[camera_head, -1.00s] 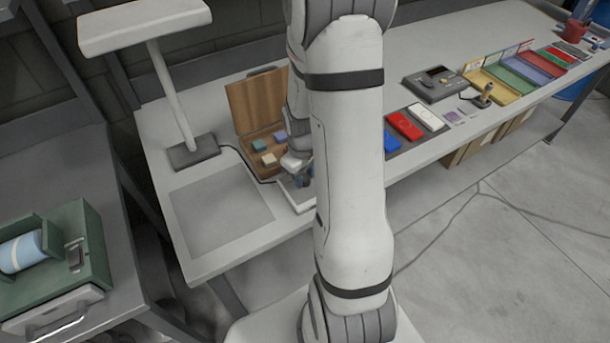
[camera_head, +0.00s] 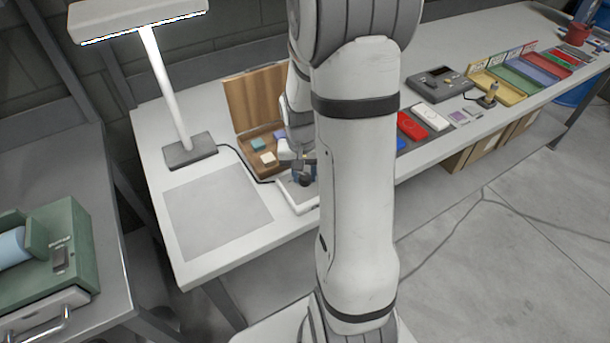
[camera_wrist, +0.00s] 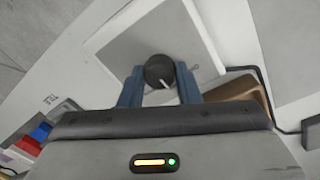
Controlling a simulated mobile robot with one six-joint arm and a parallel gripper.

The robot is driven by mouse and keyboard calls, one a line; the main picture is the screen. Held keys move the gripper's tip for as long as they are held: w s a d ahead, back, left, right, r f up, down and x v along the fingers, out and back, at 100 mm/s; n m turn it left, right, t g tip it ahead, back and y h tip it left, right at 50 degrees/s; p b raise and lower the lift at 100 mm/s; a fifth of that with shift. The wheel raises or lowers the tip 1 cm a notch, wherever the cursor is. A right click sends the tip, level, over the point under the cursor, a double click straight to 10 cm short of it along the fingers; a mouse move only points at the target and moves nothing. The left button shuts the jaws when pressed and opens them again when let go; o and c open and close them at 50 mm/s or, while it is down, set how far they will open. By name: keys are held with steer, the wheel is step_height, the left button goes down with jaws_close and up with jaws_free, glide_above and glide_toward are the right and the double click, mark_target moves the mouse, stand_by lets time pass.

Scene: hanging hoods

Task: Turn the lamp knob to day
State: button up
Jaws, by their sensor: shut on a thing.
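The lamp (camera_head: 168,85) stands at the left of the bench, and its head shows a bright line along the lower edge. The lamp's control box (camera_head: 303,195) lies on the bench, joined to the lamp by a black cable. In the wrist view the box is a light panel (camera_wrist: 125,50) with a dark round knob (camera_wrist: 158,69) bearing a white pointer line. My gripper (camera_wrist: 160,80) has its blue fingers on both sides of the knob, shut on it. In the head view my gripper (camera_head: 303,176) is small and partly hidden by my arm. Setting labels cannot be read.
An open wooden case (camera_head: 252,107) with small blocks stands behind the box. A grey mat (camera_head: 215,212) lies to its left. Red and white boxes (camera_head: 411,127) lie to the right. A green machine (camera_head: 68,245) stands on the left table.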

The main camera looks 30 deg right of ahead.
mark_target(303, 176)
steer(key=shift+m, duration=0.5)
steer(key=o, duration=1)
steer(key=shift+r, duration=0.1)
step_height(303, 176, up, 8)
steer(key=shift+w+a+f, duration=0.15)
steer(key=shift+a, duration=0.1)
steer(key=s+a+r+n, duration=0.1)
steer(key=s+a+r, duration=0.1)
steer(key=a, duration=0.1)
steer(key=s+a+r+n+t, duration=0.1)
steer(key=s+a+r, duration=0.2)
steer(key=shift+r+n, duration=0.25)
steer(key=shift+n, duration=0.15)
steer(key=s+a+r+n, duration=0.1)
steer(key=s, duration=0.1)
steer(key=s+a+r+n+t, duration=0.1)
steer(key=s+a, duration=0.1)
steer(key=s, duration=0.1)
steer(key=s+a+r+n+t, duration=0.1)
steer(key=s+a, duration=0.1)
steer(key=s, duration=0.1)
steer(key=shift+a+n+y, duration=0.2)
steer(key=shift+n+y, duration=0.1)
steer(key=shift+c, duration=0.3)
